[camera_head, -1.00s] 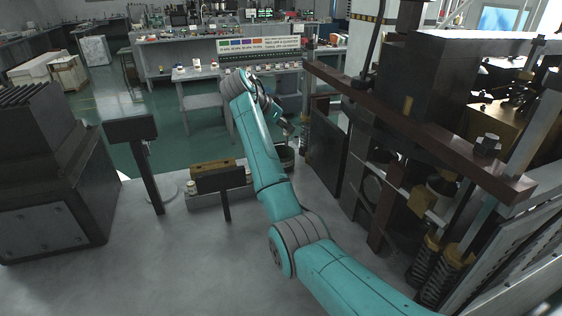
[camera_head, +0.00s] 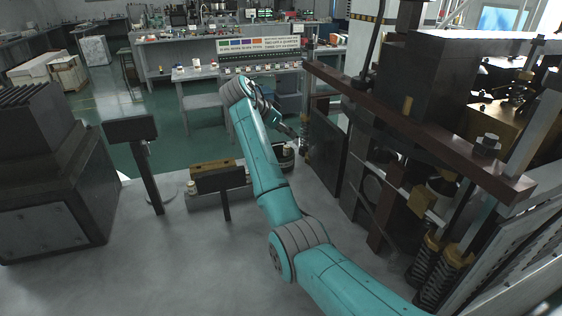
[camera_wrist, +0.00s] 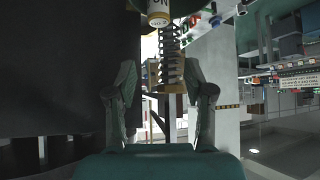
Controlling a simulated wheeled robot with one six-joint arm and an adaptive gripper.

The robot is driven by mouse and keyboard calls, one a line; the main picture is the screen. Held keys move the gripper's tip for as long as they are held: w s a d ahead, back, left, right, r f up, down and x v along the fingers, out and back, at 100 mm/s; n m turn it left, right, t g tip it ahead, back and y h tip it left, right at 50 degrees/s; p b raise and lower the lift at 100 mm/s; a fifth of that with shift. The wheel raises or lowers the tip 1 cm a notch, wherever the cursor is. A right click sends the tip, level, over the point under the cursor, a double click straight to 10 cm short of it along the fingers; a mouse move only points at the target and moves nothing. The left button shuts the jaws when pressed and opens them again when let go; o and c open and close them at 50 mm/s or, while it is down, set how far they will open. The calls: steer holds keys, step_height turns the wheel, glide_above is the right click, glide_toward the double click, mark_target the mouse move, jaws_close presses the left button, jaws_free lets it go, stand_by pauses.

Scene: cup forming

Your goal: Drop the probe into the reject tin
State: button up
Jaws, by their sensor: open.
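A dark round tin (camera_head: 286,161) with a pale patch on its side stands at the right end of the low bench ledge in the head view. I take it to be the reject tin; its inside is too small to make out. My gripper (camera_head: 304,142) is just right of the tin and slightly above it in that view, near the press. In the wrist view my gripper (camera_wrist: 160,75) is open, its two fingers wide apart with nothing held between them. I cannot pick out the probe in either view.
The large press (camera_head: 440,130) fills the right side, with a dark panel (camera_head: 326,150) close to my gripper. Two dark stands (camera_head: 148,170) (camera_head: 223,185) are left of my arm.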

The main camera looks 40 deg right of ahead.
steer(key=w+v, duration=0.1)
steer(key=v, duration=1)
steer(key=shift+s+a+r, duration=0.15)
steer(key=shift+s+r, duration=0.1)
steer(key=shift+s, duration=0.2)
